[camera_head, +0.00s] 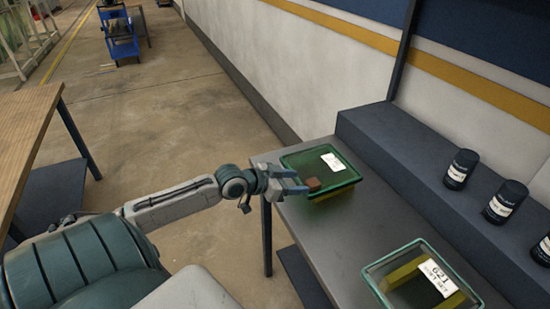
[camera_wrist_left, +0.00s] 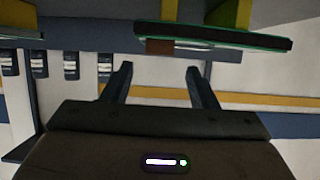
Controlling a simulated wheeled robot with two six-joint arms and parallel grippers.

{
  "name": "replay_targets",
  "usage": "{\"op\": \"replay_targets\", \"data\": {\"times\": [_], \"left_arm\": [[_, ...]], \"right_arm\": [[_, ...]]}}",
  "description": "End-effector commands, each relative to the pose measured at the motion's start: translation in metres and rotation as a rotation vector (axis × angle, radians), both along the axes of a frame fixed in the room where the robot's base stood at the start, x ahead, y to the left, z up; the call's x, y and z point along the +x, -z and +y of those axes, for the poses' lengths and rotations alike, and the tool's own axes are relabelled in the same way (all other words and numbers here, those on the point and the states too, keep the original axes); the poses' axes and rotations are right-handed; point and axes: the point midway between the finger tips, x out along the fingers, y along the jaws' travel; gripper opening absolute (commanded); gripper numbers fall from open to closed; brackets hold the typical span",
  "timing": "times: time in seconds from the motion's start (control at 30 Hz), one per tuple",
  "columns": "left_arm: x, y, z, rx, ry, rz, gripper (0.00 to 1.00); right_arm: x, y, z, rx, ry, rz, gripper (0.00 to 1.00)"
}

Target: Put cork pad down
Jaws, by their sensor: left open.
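The cork pad (camera_head: 313,184) is a small brown block at the left part of a green glass-rimmed box (camera_head: 333,190) with a white label. It also shows in the left wrist view (camera_wrist_left: 160,46), against the box's green rim (camera_wrist_left: 225,38). My left gripper (camera_head: 301,182) is open, with its fingertips close to the pad. In the left wrist view the space between the two fingers (camera_wrist_left: 160,68) is empty and the pad appears just beyond the tips. I cannot tell whether the pad rests inside the box or on its rim. My right gripper is not in view.
A second green glass box (camera_head: 420,280) labelled 621 stands at the near part of the grey table (camera_head: 345,239). Several dark labelled bottles (camera_head: 461,169) stand on the raised blue ledge (camera_head: 400,150) at right. Bare tabletop lies between the boxes. A wooden table (camera_head: 25,130) is at left.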

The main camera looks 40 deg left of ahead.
Motion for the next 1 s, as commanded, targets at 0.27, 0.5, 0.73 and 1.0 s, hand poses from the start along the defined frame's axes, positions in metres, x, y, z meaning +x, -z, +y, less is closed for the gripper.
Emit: {"op": "replay_targets", "data": {"times": [0.27, 0.5, 0.73, 1.0], "left_arm": [[-0.032, -0.016, 0.012, 0.005, 0.003, 0.005, 0.53], [-0.05, -0.027, 0.02, -0.001, -0.001, 0.003, 0.53], [-0.058, -0.028, 0.023, -0.003, 0.002, 0.001, 0.53], [-0.059, -0.025, 0.025, -0.001, -0.002, 0.001, 0.53]], "right_arm": [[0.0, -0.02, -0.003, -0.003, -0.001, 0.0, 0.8], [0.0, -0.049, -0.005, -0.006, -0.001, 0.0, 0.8], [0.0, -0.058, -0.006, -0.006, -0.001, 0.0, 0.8], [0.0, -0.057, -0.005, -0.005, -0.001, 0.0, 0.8]]}}
